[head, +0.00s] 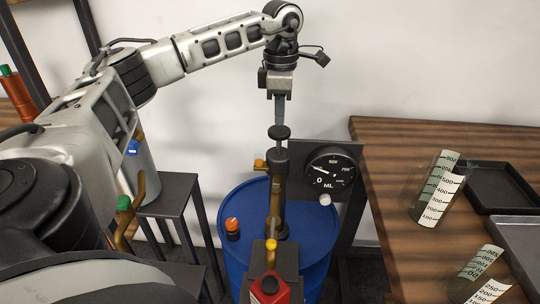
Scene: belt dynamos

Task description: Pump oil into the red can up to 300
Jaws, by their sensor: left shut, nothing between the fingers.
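The red can (270,291) stands at the bottom centre on a dark stand, under the yellow spout tip (271,246); its lower part is cut off. The hand pump (279,190) stands on the blue oil drum (243,258), with a black knob (280,132) on top. A round black gauge (329,170) beside the pump reads 0 ML. My left gripper (280,118) points down, its shut, empty fingers right above the knob; whether they touch it I cannot tell. My right gripper is not in view. The oil level inside the can is hidden.
A wooden table (400,170) at right holds graduated cylinders (437,188) and dark trays (500,186). A small orange-capped bottle (232,228) is on the drum.

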